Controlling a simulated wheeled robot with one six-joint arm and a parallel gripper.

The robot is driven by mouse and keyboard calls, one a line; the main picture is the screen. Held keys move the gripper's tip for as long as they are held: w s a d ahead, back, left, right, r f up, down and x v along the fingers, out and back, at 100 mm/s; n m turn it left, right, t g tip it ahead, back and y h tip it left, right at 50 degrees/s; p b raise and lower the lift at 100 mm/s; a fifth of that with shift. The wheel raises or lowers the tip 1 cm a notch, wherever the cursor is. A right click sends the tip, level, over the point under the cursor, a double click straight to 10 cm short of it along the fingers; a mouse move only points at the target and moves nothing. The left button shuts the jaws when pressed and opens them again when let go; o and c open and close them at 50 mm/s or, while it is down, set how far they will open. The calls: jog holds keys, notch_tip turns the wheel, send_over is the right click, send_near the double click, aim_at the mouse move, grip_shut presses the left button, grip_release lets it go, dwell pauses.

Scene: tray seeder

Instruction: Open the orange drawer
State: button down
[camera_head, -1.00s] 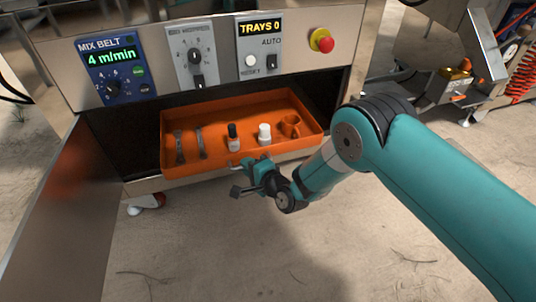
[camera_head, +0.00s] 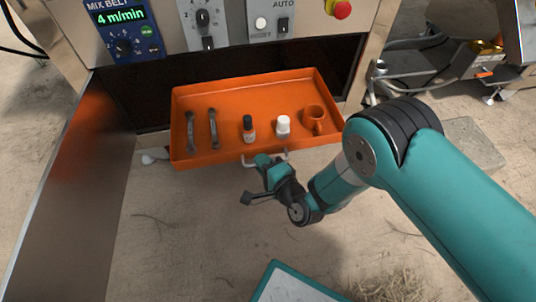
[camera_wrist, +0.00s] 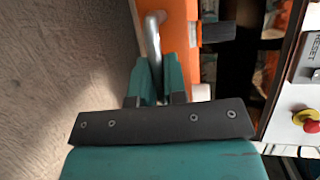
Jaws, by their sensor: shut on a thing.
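The orange drawer (camera_head: 275,90) is pulled out from the dark opening under the control panel. It holds two grey metal pieces, a black-capped bottle (camera_head: 249,129), a white-capped bottle (camera_head: 283,127) and an orange cup (camera_head: 314,119). My gripper (camera_head: 264,161) is at the metal handle on the drawer's front. In the wrist view, the teal fingers (camera_wrist: 163,80) are shut on the metal handle (camera_wrist: 153,38), beside the drawer's orange front (camera_wrist: 182,28). The fingertips partly hide the handle.
An open metal door panel (camera_head: 75,200) stands at left. The control panel (camera_head: 225,20) with knobs and a red button (camera_head: 342,9) is above the drawer. Other machinery (camera_head: 440,65) stands at right. The concrete floor in front of the drawer is mostly clear.

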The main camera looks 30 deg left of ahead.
dwell(0.3)
jog(key=c, duration=1.2)
grip_release()
jog(key=shift+p+v, duration=8.75)
jog(key=shift+p, duration=2.95)
